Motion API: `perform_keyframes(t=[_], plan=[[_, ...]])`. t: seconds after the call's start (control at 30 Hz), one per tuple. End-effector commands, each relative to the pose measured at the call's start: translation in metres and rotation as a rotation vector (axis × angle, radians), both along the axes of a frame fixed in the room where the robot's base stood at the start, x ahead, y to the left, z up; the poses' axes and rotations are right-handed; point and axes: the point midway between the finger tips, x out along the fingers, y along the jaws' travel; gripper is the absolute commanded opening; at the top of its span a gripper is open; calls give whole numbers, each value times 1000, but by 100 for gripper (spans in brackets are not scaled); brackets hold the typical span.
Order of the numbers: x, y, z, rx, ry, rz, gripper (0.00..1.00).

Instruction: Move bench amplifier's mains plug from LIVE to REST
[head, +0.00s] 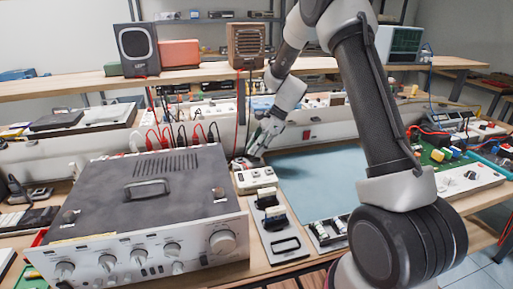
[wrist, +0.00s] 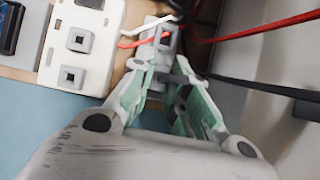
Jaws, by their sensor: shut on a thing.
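The bench amplifier (head: 150,186) is a large dark-topped box with a silver knobbed front, at the left of the head view. My gripper (head: 254,150) reaches down behind its right rear corner, beside a white socket block (head: 256,180). In the wrist view my gripper (wrist: 166,76) has its green fingers closed around a small grey plug-like body (wrist: 164,48), partly hidden by the fingers. The white block (wrist: 57,55) with grey square sockets lies left of the fingers, apart from them. No LIVE or REST lettering is readable, and I cannot tell whether the held plug is seated.
Red and white wires cross near the fingertips, and a black cable (wrist: 255,87) runs off to the right. A black holder (head: 282,245) with upright blocks stands in front of the white block.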

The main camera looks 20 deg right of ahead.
Motion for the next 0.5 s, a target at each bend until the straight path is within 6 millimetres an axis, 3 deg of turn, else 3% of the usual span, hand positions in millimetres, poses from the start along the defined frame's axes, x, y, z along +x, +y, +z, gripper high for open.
perform_keyframes(t=[0.23,0.27,0.37,0.5], plan=[[0,0,0,0,0,0,0],[0,0,0,0,0,0,21],[0,0,0,0,0,0,39],[0,0,0,0,0,0,42]])
